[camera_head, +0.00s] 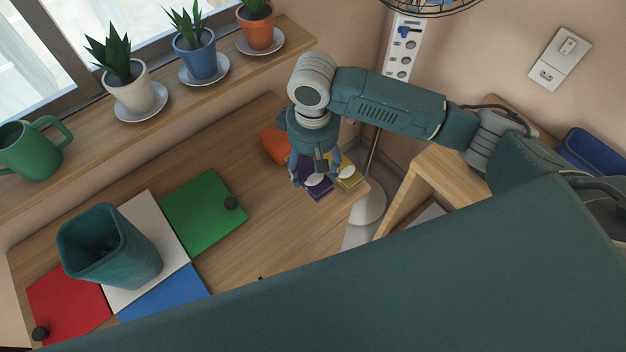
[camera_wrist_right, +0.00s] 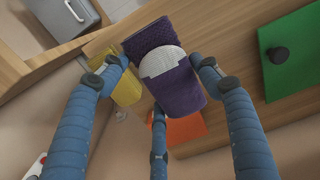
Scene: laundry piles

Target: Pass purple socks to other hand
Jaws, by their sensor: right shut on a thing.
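The purple socks (camera_head: 322,194), a folded bundle with a white label, are at the right end of the wooden table, under my right gripper (camera_head: 316,180). In the right wrist view the purple socks (camera_wrist_right: 182,88) sit between the blue fingers of my right gripper (camera_wrist_right: 160,80), which is shut on them. I cannot tell whether they are clear of the tabletop. My left gripper is not in view.
Yellow socks (camera_head: 350,180) lie just right of the purple ones, and an orange item (camera_head: 275,144) lies behind. A green sheet (camera_head: 203,212) with a dark knob and a teal bin (camera_head: 110,270) are left. Potted plants line the sill (camera_head: 90,145).

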